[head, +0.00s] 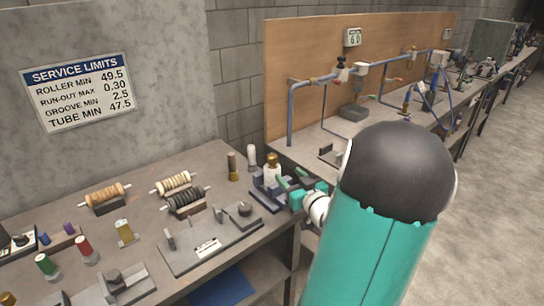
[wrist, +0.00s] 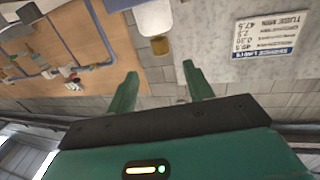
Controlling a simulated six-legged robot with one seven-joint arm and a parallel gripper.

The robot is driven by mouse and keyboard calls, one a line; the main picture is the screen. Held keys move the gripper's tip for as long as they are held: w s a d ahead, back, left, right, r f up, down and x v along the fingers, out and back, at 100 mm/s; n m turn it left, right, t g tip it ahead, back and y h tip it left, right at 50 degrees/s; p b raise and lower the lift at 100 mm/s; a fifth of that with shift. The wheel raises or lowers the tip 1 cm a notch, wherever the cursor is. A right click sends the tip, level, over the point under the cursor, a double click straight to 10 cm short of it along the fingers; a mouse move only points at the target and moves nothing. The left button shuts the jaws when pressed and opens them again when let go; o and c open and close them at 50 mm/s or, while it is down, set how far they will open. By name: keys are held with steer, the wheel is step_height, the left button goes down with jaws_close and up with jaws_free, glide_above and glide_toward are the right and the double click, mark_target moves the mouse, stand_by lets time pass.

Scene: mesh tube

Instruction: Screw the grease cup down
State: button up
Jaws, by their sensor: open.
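A small fitting with a brass cap on a white body (head: 271,171) stands in a dark blue fixture (head: 262,193) at the right end of the near bench; I take it for the grease cup. The wrist view, which is upside down, shows its rounded brass cap (wrist: 160,46) and white body (wrist: 153,18). My gripper (head: 291,178) is just right of it, with green fingers apart. In the wrist view my gripper (wrist: 162,70) has the cap lined up between the fingertips but beyond them, with nothing between the fingers. Whether the cap is seated is too small to tell.
A white-topped cylinder (head: 251,156) and a brown-and-brass cylinder (head: 233,166) stand close behind on the left. Wound rollers (head: 186,199) and a grey plate with blocks (head: 205,250) lie farther left. Blue pipework (head: 291,112) rises from the bench behind.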

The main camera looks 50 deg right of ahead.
mark_target(269, 155)
steer(key=x, duration=1.3)
steer(key=shift+w+d, duration=0.1)
steer(key=shift+w, duration=0.25)
steer(key=c, duration=1)
steer(key=shift+m+g+h, duration=0.3)
steer(key=shift+m+h, duration=0.1)
steer(key=shift+h, duration=0.2)
